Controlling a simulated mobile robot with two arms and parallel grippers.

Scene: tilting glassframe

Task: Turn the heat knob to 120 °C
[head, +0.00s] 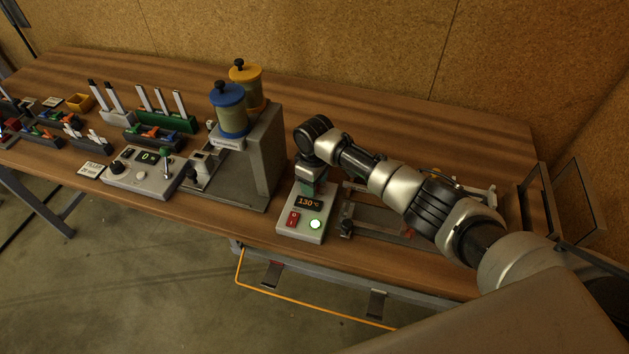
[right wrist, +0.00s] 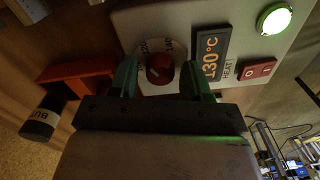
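The heat control box (head: 290,231) stands at the table's front edge, and its display (head: 309,202) reads 130 °C. The display also reads 130 °C in the right wrist view (right wrist: 210,55). The red round heat knob (right wrist: 160,69) sits on a dial with 120 and 140 marks; in the head view my right gripper hides it. My right gripper (right wrist: 159,78) has its two green fingers on either side of the knob, with a visible gap to each side, so it is open. In the head view my right gripper (head: 311,180) is over the box's far end. My left gripper is not in view.
The box has a lit green button (head: 316,224) and a red switch (head: 293,218). A metal frame fixture (head: 375,222) lies right, under my arm. Bare table lies behind.

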